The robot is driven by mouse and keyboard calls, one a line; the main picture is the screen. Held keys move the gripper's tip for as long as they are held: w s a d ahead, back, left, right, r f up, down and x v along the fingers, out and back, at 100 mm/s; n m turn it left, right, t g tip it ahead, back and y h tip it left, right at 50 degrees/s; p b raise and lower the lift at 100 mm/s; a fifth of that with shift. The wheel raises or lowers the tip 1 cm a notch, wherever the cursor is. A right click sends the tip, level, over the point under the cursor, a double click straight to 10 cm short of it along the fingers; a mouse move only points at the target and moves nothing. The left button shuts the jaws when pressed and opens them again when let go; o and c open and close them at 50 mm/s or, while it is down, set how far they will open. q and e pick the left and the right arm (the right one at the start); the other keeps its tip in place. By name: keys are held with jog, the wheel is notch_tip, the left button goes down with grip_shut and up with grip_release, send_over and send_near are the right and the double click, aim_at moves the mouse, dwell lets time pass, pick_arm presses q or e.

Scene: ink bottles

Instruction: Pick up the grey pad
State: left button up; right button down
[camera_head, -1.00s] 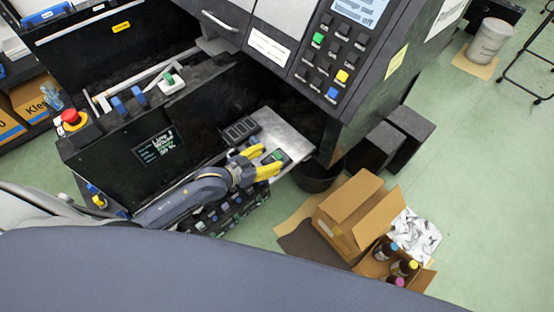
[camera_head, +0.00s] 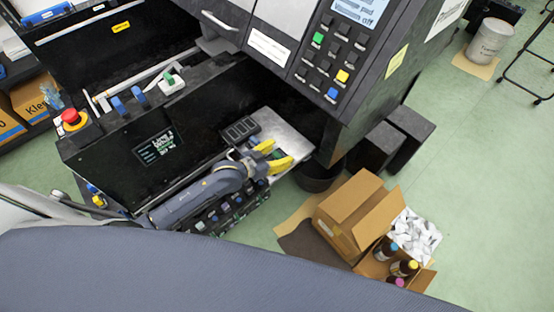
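My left gripper (camera_head: 275,156) reaches in from the left over a bare metal plate (camera_head: 291,132) at the front of the machine. Its two yellow fingers are spread apart. A small dark block with a green part (camera_head: 279,154) shows between the fingers and is partly hidden by them; I cannot tell whether they touch it. A dark grey rectangular piece with several square cells (camera_head: 240,130) lies at the plate's left end, apart from the fingers. I cannot tell for sure which piece is the grey pad. My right gripper is not in view.
The machine's key panel (camera_head: 330,60) overhangs behind the plate. A row of dark connectors (camera_head: 228,212) lies below my arm. An open cardboard box (camera_head: 352,212) and several bottles (camera_head: 403,267) stand on the floor at right. An emergency stop button (camera_head: 72,118) is at left.

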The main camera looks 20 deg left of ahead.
pick_arm(q)
jog(key=c, duration=1.2)
jog(key=shift+c, duration=0.2)
